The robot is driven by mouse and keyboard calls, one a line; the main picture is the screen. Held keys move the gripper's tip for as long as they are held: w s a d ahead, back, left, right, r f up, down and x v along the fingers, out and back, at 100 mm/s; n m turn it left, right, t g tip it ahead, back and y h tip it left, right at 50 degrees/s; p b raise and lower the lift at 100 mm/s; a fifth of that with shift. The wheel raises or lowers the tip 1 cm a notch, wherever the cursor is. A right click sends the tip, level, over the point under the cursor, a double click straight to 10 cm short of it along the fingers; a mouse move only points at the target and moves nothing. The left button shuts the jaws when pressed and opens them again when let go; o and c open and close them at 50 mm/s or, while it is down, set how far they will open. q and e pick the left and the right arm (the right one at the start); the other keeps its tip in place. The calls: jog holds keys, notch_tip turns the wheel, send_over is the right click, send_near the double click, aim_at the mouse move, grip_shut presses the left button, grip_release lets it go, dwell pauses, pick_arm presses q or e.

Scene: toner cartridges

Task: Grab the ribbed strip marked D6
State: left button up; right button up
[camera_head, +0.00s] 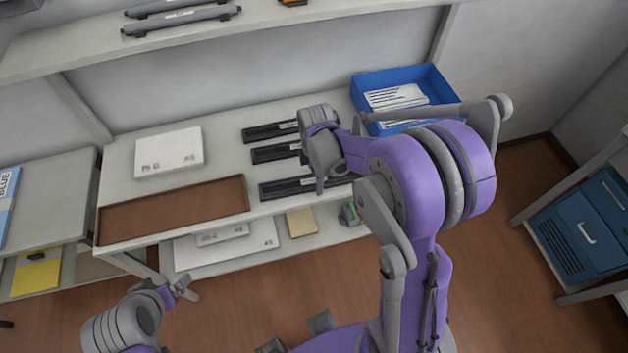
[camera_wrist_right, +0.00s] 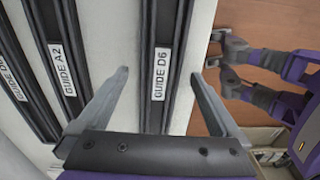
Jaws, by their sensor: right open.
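The ribbed strip marked D6 (camera_head: 288,188) is black and lies on the table near its front edge. In the right wrist view its white label reads GUIDE D6 (camera_wrist_right: 160,74). My right gripper (camera_head: 322,186) is open above this strip and hides part of it. In the right wrist view the strip runs between the spread fingers of the right gripper (camera_wrist_right: 160,75), with no contact visible. My left gripper (camera_head: 186,289) is low at the left, empty, with its fingers apart.
A strip marked A2 (camera_wrist_right: 64,70) and another black strip (camera_wrist_right: 12,80) lie parallel beside D6. A brown tray (camera_head: 172,208), a white box (camera_head: 169,152) and a blue bin (camera_head: 431,77) with white packs stand on the table. A shelf (camera_head: 270,30) runs above.

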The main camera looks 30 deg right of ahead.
jog(key=shift+f, duration=0.55)
jog(key=c, duration=1.5)
jog(key=shift+r, duration=0.15)
